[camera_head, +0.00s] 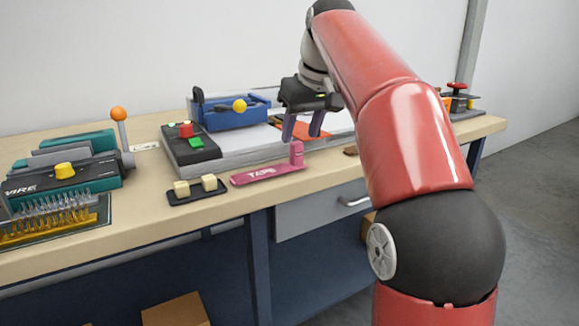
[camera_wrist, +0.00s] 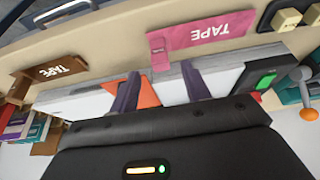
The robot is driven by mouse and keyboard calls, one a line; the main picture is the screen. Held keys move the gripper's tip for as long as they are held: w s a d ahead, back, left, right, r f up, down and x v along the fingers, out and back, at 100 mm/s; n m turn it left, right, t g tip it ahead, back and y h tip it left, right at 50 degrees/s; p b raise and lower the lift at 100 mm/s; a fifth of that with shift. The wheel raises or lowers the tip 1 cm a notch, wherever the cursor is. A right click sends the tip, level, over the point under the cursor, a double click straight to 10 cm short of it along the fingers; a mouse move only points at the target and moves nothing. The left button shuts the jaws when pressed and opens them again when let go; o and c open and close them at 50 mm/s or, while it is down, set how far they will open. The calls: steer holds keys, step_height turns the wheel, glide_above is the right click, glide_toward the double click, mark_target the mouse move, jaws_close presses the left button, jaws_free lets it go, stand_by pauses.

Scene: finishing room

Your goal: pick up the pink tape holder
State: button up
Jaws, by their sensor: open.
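The pink tape holder (camera_head: 268,173) lies near the front edge of the wooden bench, with "TAPE" on its flat base and an upright post at its right end. It also shows in the wrist view (camera_wrist: 202,36), upside down, beyond my fingertips. My gripper (camera_head: 303,137) is open and empty, above the bench and behind the holder's post in the head view. In the wrist view my gripper's two purple fingers (camera_wrist: 160,75) point toward the holder's side, apart from it. The space between the fingers shows a white surface and an orange piece.
A brown tape holder (camera_wrist: 53,68) lies at the left of the wrist view. A black tray with two cream blocks (camera_head: 198,189) sits left of the pink holder. Behind stands a grey machine base with a blue unit (camera_head: 228,115). A teal wire binder (camera_head: 70,165) is at the left.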

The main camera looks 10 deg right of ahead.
mark_target(297, 143)
steer(key=b+x, duration=0.1)
steer(key=x, duration=0.3)
steer(key=shift+w+f, duration=0.1)
steer(key=shift+f, duration=0.3)
steer(key=shift+a, duration=0.1)
jaws_close()
steer(key=shift+r, duration=0.15)
